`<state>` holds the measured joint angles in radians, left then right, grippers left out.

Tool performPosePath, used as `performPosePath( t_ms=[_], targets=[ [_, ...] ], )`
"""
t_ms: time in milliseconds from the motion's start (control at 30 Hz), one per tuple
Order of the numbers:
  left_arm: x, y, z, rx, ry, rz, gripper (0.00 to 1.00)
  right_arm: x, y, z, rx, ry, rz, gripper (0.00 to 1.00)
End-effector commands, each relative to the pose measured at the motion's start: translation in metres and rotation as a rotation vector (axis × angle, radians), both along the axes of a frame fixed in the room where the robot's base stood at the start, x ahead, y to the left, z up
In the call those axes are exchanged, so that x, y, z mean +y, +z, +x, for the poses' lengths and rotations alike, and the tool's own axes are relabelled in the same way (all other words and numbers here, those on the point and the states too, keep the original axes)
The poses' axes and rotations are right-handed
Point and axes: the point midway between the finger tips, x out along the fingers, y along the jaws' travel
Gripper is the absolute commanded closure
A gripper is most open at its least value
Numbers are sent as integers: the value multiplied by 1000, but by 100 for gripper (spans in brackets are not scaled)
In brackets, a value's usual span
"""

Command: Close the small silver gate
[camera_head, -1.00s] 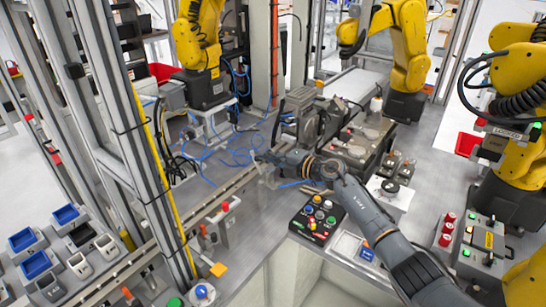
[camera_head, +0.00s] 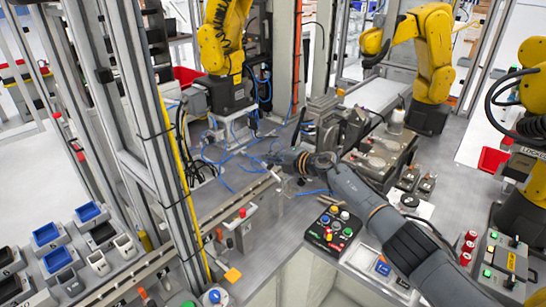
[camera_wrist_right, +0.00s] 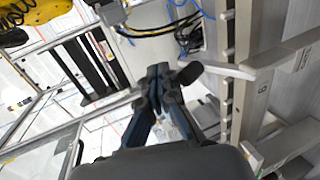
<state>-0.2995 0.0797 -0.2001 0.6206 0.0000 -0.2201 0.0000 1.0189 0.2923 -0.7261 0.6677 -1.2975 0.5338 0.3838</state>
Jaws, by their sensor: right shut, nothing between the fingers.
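My right gripper (camera_head: 268,158) reaches in from the lower right over the grey worktable, beside the guide rail. Its fingers are shut and empty; they also show together in the right wrist view (camera_wrist_right: 160,76). A small silver piece (camera_head: 276,173), which looks like the gate, stands at the rail end just below the fingers in the head view. It is small and partly crowded by the gripper, so I cannot tell its angle or whether the fingers touch it. In the wrist view a pale metal arm (camera_wrist_right: 232,71) sticks out from a rail, right of the fingertips. My left gripper is out of view.
A button box (camera_head: 331,229) sits on the table below my right forearm. Blue cables (camera_head: 225,160) lie left of the gripper. Metal fixtures (camera_head: 375,160) stand to its right. Yellow robot arms (camera_head: 433,60) stand behind, and a tall aluminium post (camera_head: 165,150) stands left.

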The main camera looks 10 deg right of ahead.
Motion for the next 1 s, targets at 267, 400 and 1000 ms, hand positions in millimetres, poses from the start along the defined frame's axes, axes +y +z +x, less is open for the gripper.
performPosePath(
  t_ms=[267,400,1000],
  targets=[
    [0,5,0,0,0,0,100,4,-5,4,2,1,1,100],
    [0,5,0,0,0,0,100,5,-5,5,6,2,-3,100],
    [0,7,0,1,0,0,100,7,-7,7,40,2,-29,100]
  ],
)
